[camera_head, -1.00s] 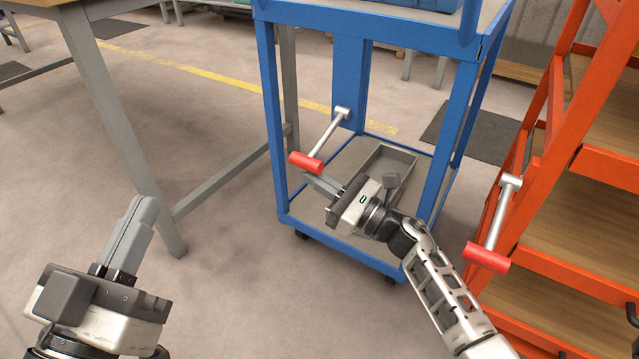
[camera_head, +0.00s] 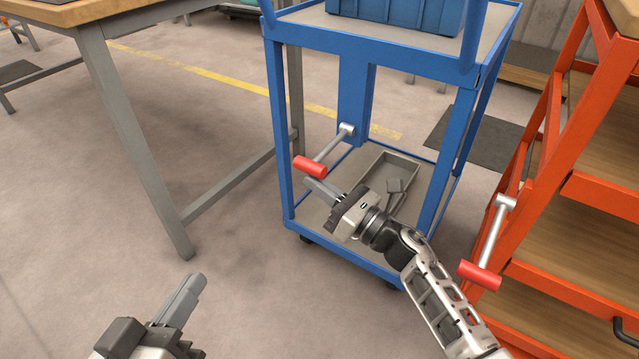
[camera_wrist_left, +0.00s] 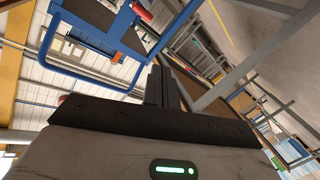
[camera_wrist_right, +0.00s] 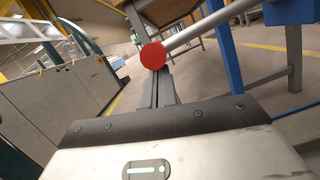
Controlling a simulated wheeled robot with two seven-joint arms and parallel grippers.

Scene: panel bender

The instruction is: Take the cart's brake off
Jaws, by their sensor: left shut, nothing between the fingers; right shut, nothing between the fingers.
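The blue cart (camera_head: 283,130) stands ahead. Its brake lever is a grey rod (camera_head: 333,145) with a red grip (camera_head: 309,166), slanting down toward me from a pivot on the cart's upright. My right gripper (camera_head: 312,185) is shut and empty, with its fingertips just under the red grip. In the right wrist view the red grip's round end (camera_wrist_right: 153,55) sits right at the fingertips (camera_wrist_right: 157,75); I cannot tell whether they touch. My left gripper (camera_head: 193,282) is shut and empty, low at the left, away from the cart. Its wrist view shows a red grip (camera_wrist_left: 142,12).
An orange rack (camera_head: 550,150) on the right carries a similar lever with a red grip (camera_head: 480,275). A wood-topped table with grey legs (camera_head: 150,170) stands left of the cart. The cart holds a blue crate (camera_head: 395,12) on top and a grey tray (camera_head: 405,160) below. Floor is clear at left.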

